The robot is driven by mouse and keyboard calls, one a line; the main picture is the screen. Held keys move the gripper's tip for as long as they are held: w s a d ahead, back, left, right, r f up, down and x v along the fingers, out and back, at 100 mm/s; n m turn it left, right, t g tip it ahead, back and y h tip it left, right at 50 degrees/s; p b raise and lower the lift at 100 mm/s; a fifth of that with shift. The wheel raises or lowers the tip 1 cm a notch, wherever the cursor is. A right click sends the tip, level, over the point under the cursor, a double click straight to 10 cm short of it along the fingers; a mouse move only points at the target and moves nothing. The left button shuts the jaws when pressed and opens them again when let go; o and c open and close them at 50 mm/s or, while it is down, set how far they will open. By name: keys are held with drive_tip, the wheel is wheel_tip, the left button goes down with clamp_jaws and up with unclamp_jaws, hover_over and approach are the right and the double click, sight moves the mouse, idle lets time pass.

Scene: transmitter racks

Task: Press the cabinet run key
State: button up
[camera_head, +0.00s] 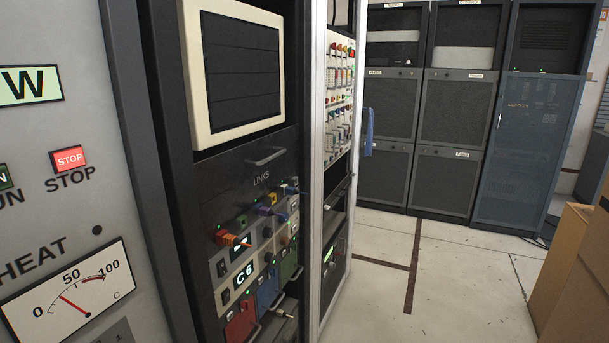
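On the grey cabinet front at the far left, a green key (5,177) is cut off by the picture's left edge. The partial label "UN" (10,198) stands below it. To its right is a lit red key marked STOP (69,159), with the word STOP printed under it. A pale green display with a "W" (30,84) sits above them. Below is a HEAT dial (72,292), its red needle to the left of the 50 mark. My gripper is not in view.
A dark rack with a LINKS panel (262,180) of coloured plugs stands right of the cabinet. Dark cabinets (448,105) line the back. Cardboard boxes (567,262) stand at the right. The pale floor (465,285) between is clear.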

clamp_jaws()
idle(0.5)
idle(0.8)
